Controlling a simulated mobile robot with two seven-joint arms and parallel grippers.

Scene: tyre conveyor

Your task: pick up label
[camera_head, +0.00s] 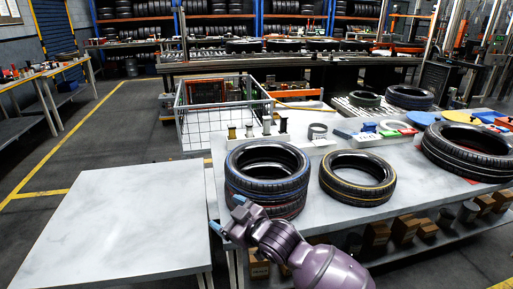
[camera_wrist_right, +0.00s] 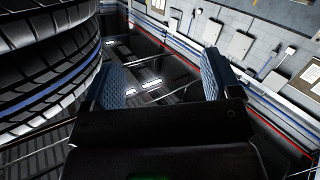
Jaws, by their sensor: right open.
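No label can be made out for certain in either view. My right gripper (camera_head: 228,213) is at the front left edge of the tyre table, close to the blue-striped tyre stack (camera_head: 267,172). In the right wrist view my gripper (camera_wrist_right: 163,84) is open, with two blue padded fingers spread and nothing between them. The blue-striped tyre (camera_wrist_right: 45,75) fills the left of that view, beside the left finger and apart from it. Small white patches (camera_wrist_right: 151,84) show on a dark surface beyond the fingers; I cannot tell what they are. My left gripper is not in view.
A yellow-striped tyre (camera_head: 357,178) and a larger tyre (camera_head: 466,150) lie on the tyre table (camera_head: 400,212). Small items and a tray (camera_head: 372,138) line its back. A bare grey table (camera_head: 115,225) stands left, clear on top. A wire cage (camera_head: 205,128) stands behind.

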